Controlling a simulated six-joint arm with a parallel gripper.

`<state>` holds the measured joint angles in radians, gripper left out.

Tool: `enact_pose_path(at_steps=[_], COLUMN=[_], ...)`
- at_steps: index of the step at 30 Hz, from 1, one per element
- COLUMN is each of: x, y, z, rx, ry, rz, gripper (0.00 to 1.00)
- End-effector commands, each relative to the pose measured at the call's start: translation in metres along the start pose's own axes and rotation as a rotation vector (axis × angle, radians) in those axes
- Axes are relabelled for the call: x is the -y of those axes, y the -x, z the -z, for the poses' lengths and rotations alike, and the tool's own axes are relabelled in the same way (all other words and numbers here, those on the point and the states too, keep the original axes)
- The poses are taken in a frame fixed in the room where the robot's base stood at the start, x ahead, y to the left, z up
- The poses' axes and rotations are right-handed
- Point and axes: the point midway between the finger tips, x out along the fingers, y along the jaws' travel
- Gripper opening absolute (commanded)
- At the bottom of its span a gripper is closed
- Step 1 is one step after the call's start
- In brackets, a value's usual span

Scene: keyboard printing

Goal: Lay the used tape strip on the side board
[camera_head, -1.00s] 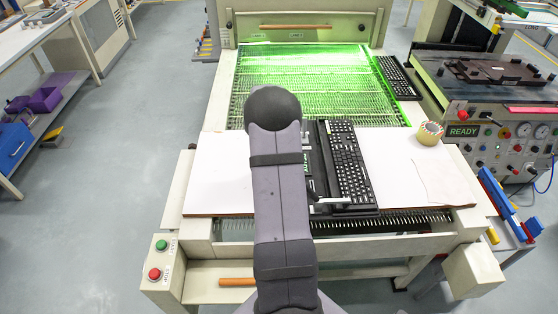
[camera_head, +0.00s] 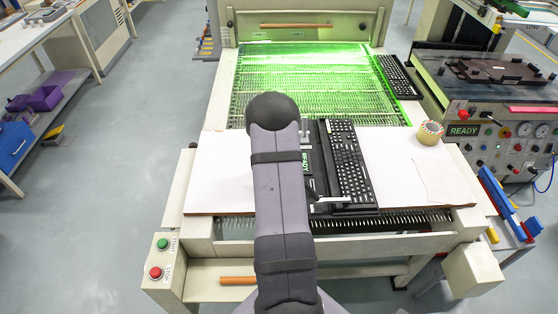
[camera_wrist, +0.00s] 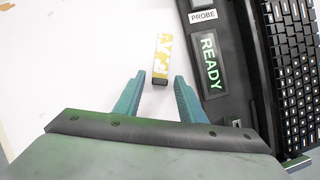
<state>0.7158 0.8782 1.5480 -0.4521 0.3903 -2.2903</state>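The tape strip (camera_wrist: 163,55), white with yellow patches and a dark near end, lies on the white board (camera_wrist: 90,50) in the wrist view. My gripper (camera_wrist: 160,78) is open, its two teal fingers apart on either side of the strip's dark end, with a gap on both sides. Nothing is held. In the head view my arm hides the gripper and the strip. White board surface shows there at the left (camera_head: 222,180) and right (camera_head: 405,170) of the black fixture.
A black fixture with a READY display (camera_wrist: 209,60) and a keyboard (camera_wrist: 295,60) stands right of the strip. A tape roll (camera_head: 430,133) sits on the right board, near a pale sheet (camera_head: 440,180). A green-lit conveyor (camera_head: 310,80) lies behind. The left board looks clear.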

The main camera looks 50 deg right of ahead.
Motion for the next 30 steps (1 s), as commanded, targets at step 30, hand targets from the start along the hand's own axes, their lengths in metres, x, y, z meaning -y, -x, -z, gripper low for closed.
enact_pose_path(at_steps=[30], x=[-0.001], y=[0.105], z=[-0.001], rx=[0.002], ry=[0.001], rz=[-0.001], gripper=[0.37])
